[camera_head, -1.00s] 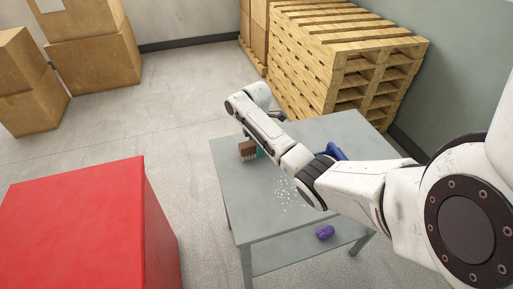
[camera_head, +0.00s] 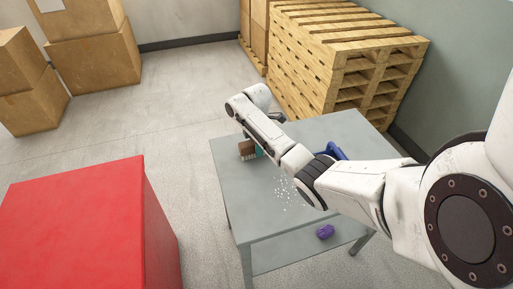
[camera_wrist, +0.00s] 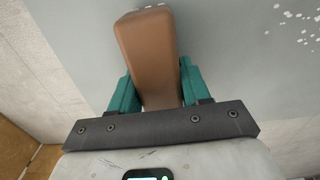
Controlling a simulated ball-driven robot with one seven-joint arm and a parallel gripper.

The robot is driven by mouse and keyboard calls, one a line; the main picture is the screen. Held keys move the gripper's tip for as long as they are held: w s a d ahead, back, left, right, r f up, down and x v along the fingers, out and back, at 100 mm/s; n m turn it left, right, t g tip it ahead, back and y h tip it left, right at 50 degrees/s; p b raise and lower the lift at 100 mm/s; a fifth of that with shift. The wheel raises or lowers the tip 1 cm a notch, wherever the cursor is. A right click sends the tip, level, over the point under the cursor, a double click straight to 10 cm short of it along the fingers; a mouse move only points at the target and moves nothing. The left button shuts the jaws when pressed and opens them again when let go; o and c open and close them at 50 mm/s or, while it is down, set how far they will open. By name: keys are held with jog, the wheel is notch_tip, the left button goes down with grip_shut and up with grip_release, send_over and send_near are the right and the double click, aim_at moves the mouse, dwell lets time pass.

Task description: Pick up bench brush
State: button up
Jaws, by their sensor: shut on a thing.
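The bench brush (camera_head: 247,149) is brown with pale bristles and shows at the far left part of the grey table (camera_head: 350,130) in the head view. In the wrist view its brown wooden body (camera_wrist: 150,50) lies between the two teal fingers. My gripper (camera_wrist: 152,92) is shut on it, one finger on each side. In the head view my arm hides most of the gripper; a bit of teal finger shows beside the brush. I cannot tell whether the brush touches the tabletop.
White crumbs (camera_head: 287,191) lie scattered on the table. A blue object (camera_head: 333,151) stands partly behind my arm.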

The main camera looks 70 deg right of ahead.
jog(key=shift+r, duration=0.15)
jog(key=shift+r, duration=0.6)
jog(key=s+a+r+p, duration=0.8)
jog(key=s+r, duration=0.3)
jog(key=shift+s+r+p, duration=0.25)
jog(key=shift+r+p, duration=0.05)
jog(key=shift+p, duration=0.1)
jog(key=o, duration=0.5)
jog(key=c, duration=0.3)
jog(key=shift+w+f, duration=0.1)
